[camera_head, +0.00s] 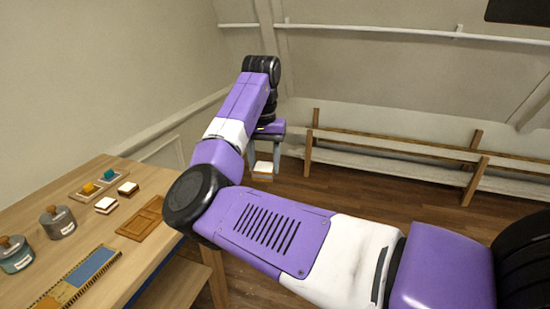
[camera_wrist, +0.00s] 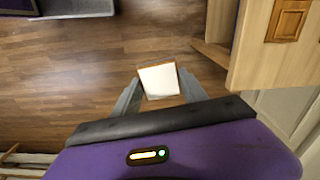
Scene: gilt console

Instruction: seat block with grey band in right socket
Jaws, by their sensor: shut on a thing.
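My gripper (camera_head: 264,150) is shut on a white-topped block (camera_head: 263,168), held in the air over the floor, to the right of the table. The block's side shows a tan or orange edge; I cannot tell its band colour. In the wrist view the block (camera_wrist: 159,81) sits between the two grey fingers of my gripper (camera_wrist: 160,86), its white face towards the camera. A brown wooden frame with recesses (camera_head: 143,218) lies near the table's right edge; a corner of it (camera_wrist: 289,20) shows in the wrist view. I see no block in its visible recesses.
A low bench (camera_head: 400,158) stands along the back wall.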

